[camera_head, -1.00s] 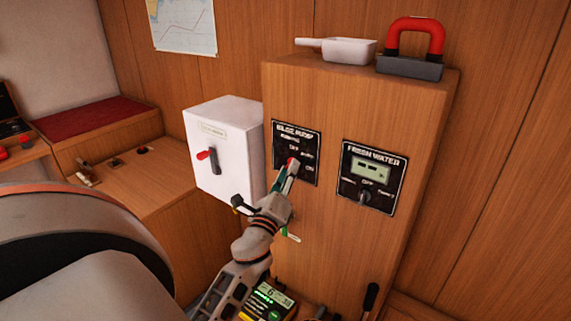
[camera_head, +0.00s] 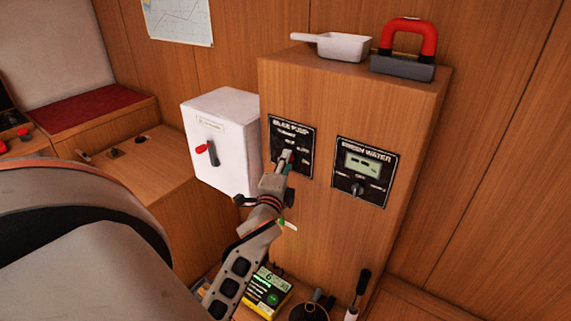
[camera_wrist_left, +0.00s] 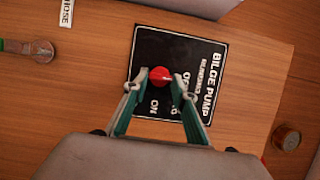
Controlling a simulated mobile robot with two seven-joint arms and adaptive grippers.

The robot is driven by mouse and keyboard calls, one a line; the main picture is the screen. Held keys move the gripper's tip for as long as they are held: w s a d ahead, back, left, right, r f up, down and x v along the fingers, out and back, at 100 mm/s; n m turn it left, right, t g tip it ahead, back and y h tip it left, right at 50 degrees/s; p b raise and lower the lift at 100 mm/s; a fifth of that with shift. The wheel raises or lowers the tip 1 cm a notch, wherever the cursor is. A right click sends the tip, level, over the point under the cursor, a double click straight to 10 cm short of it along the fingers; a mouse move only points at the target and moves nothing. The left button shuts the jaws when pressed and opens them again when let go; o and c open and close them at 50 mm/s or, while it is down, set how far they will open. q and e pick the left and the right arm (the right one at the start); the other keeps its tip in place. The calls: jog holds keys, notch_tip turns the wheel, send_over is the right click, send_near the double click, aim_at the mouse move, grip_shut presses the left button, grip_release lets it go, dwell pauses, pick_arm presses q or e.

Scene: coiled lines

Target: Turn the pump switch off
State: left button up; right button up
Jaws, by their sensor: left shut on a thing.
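The bilge pump panel (camera_head: 279,136) is a black plate on the wooden cabinet front. It also shows in the left wrist view (camera_wrist_left: 205,80), with white lettering including OFF and ON. Its red knob (camera_wrist_left: 160,76) sits between the fingertips of my left gripper (camera_wrist_left: 161,78), which is shut on it. The way the knob points is hidden by the fingers. In the head view my left gripper (camera_head: 284,161) reaches up to the panel and covers the knob. My right gripper is not in view.
A fresh water panel (camera_head: 363,172) with a display is right of the bilge panel. A white box (camera_head: 222,140) with a red-handled switch is on the left. A white scoop (camera_head: 343,46) and a red-handled grey block (camera_head: 404,65) stand on the cabinet (camera_head: 330,90). A yellow-green meter (camera_head: 268,288) is below.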

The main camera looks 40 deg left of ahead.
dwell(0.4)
pick_arm(q)
jog(key=o, duration=1.1)
jog(key=shift+a, duration=0.1)
jog(key=v, duration=0.7)
jog(key=shift+s, duration=0.25)
jog(key=shift+d+r, duration=0.1)
jog(key=shift+d, duration=0.1)
